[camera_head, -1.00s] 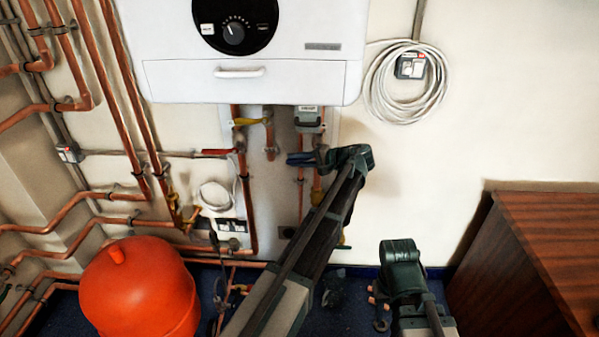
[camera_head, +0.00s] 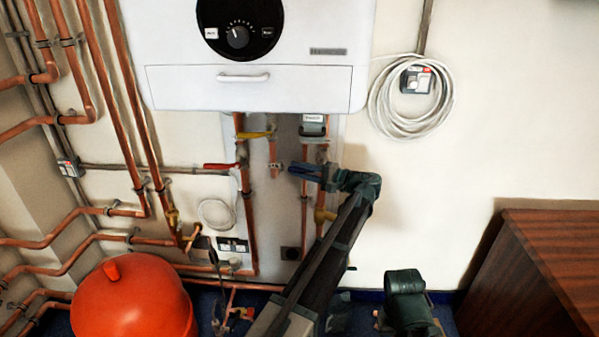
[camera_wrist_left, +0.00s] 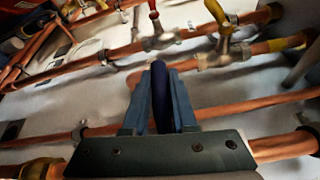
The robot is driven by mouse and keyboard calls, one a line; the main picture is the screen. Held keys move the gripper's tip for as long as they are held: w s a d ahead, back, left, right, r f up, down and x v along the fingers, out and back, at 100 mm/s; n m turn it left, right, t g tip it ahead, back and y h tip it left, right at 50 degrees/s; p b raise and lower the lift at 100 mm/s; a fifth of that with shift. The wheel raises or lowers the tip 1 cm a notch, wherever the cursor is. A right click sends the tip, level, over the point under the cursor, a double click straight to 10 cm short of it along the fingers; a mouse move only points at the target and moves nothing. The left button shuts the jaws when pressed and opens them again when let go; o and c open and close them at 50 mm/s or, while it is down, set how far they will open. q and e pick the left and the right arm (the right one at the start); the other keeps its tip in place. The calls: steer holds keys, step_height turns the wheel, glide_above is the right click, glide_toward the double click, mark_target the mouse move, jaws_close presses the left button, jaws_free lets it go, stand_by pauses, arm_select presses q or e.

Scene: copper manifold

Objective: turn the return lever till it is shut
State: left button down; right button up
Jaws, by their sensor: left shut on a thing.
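The return lever appears to be the dark blue lever (camera_wrist_left: 160,92), though no label on it is legible. My left gripper (camera_head: 308,171) is shut on it, below the boiler, at the right-hand copper pipe. In the left wrist view the lever stands upright between the two blue-grey fingers of my gripper (camera_wrist_left: 160,85). In the head view, lever and fingers lie roughly level, pointing left, and blend together. The wrist hides part of the valve behind. My right arm shows at the lower right; its gripper cannot be made out.
The white boiler (camera_head: 250,90) hangs above. A red lever (camera_head: 220,166) and a yellow lever (camera_head: 254,135) sit on pipes to the left. An orange tank (camera_head: 132,302) stands lower left, a wooden cabinet (camera_head: 545,275) lower right.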

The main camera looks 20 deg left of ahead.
arm_select(q)
steer(key=shift+r, duration=0.15)
steer(key=c, duration=0.8)
jaws_free()
steer(key=shift+o, duration=0.2)
steer(key=shift+d, duration=0.1)
steer(key=s+d, duration=0.1)
steer(key=d, duration=1.2)
steer(key=shift+s+d, duration=0.25)
steer(key=shift+d, duration=0.05)
steer(key=shift+r, duration=0.1)
